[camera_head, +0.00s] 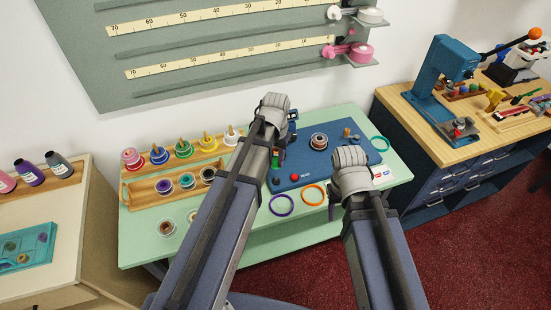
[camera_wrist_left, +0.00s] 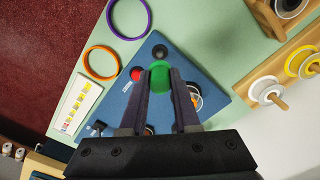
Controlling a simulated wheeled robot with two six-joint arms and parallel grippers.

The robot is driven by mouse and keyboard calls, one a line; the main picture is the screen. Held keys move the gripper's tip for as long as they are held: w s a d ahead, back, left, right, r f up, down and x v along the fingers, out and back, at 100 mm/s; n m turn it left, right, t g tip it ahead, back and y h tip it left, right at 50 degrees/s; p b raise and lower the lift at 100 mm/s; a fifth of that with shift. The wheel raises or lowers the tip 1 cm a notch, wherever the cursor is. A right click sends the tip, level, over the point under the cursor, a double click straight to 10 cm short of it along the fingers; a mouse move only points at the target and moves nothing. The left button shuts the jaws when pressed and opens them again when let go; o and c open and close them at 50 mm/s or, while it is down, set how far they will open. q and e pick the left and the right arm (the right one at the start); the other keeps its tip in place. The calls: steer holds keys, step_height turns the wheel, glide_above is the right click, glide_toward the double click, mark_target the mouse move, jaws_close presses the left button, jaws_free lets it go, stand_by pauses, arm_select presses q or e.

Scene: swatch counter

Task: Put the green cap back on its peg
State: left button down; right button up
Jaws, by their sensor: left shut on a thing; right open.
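The green cap (camera_wrist_left: 160,76) is between the fingertips of my left gripper (camera_wrist_left: 162,80) in the left wrist view, over the blue mat (camera_wrist_left: 115,107). In the head view the green cap (camera_head: 275,162) shows small below my left gripper (camera_head: 277,151), partly hidden by the arm. My left gripper is shut on it. A red cap (camera_wrist_left: 137,74) and a black cap (camera_wrist_left: 160,52) are beside it on the mat. I cannot make out a bare peg for the green cap. My right gripper (camera_head: 334,202) is open and empty near the mat's front right, partly hidden by its wrist.
A purple ring (camera_head: 282,205) and an orange ring (camera_head: 313,195) lie on the pale green counter (camera_head: 255,235) in front of the mat. A wooden rack (camera_head: 165,195) with several spools is at left. A metal-rimmed spool (camera_head: 319,141) sits on the mat's back part.

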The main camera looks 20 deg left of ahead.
mark_target(276, 178)
arm_select(q)
steer(key=shift+w+f, duration=0.15)
steer(key=shift+f, duration=0.1)
steer(key=shift+f+b, duration=0.8)
steer(key=shift+b, duration=0.15)
step_height(276, 178, down, 4)
steer(key=b, duration=0.4)
steer(key=shift+f, duration=0.2)
steer(key=shift+f+b, duration=0.95)
steer(key=shift+b, duration=0.2)
steer(key=c, duration=0.6)
jaws_free()
steer(key=shift+o, duration=0.2)
